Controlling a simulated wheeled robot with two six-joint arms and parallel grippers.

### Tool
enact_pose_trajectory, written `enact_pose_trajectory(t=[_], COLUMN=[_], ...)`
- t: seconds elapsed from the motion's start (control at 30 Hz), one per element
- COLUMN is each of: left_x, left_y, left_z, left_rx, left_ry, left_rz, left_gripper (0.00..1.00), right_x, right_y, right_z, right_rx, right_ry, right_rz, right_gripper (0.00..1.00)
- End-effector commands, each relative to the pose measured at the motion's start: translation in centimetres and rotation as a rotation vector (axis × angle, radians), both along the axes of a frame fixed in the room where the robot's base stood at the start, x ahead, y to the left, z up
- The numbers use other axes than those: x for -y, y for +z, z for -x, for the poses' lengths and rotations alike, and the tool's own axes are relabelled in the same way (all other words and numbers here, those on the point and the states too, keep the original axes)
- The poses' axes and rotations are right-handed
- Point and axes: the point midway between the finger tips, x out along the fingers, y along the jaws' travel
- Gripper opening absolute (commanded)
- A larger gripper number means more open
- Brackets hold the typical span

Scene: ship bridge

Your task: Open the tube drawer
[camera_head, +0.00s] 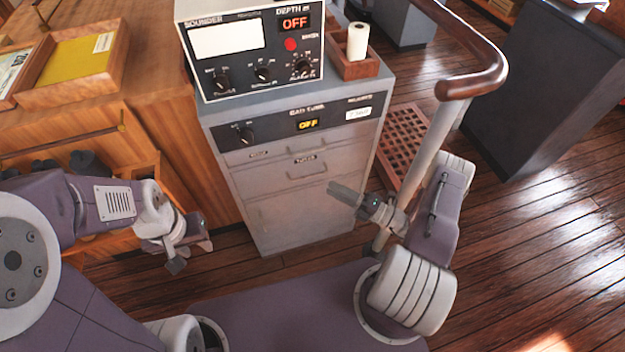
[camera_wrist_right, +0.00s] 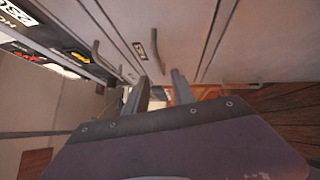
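The grey cabinet (camera_head: 300,205) stands in the middle of the head view, with drawers in its front. Below a shallow upper drawer (camera_head: 275,153) is a drawer front (camera_head: 285,177) with a small label and a bar handle (camera_head: 306,172). The label is too small to read surely. Both appear shut. In the right wrist view, a bar handle (camera_wrist_right: 156,50) shows beyond the fingers, beside a label (camera_wrist_right: 139,50). My right gripper (camera_head: 336,192) is open and empty, right of and below that handle, apart from it. My left gripper (camera_head: 188,256) appears open and empty, left of the cabinet.
The sounder box (camera_head: 253,50) sits on the cabinet beside a wooden holder with a white roll (camera_head: 357,42). A wooden handrail (camera_head: 474,75) on a pale post rises close behind my right arm. A wooden desk (camera_head: 165,110) adjoins at left. Plank floor is free at right.

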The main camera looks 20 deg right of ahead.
Motion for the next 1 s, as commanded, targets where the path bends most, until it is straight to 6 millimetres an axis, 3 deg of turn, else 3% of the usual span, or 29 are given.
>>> enact_pose_trajectory(t=[0.3, 0.7, 0.73, 0.83, 1.0], left_x=[0.0, 0.0, 0.0, 0.0, 0.0], left_y=[0.3, 0.3, 0.3, 0.3, 0.3], left_z=[0.0, 0.0, 0.0, 0.0, 0.0], left_rx=[0.0, 0.0, 0.0, 0.0, 0.0], left_ry=[0.0, 0.0, 0.0, 0.0, 0.0], left_rz=[0.0, 0.0, 0.0, 0.0, 0.0], left_gripper=[0.36, 0.36, 0.36, 0.36, 0.36], right_x=[-4.9, -6.0, -6.0, -6.0, -6.0], right_y=[0.9, 1.1, 1.1, 1.1, 1.1], right_z=[-4.2, -5.4, -5.3, -5.3, -5.3], right_rx=[0.002, 0.001, 0.001, 0.001, 0.001], right_ry=[0.009, 0.004, 0.004, 0.004, 0.005], right_rz=[0.002, 0.003, 0.003, 0.003, 0.003], right_gripper=[0.31, 0.31, 0.28, 0.0, 0.0])
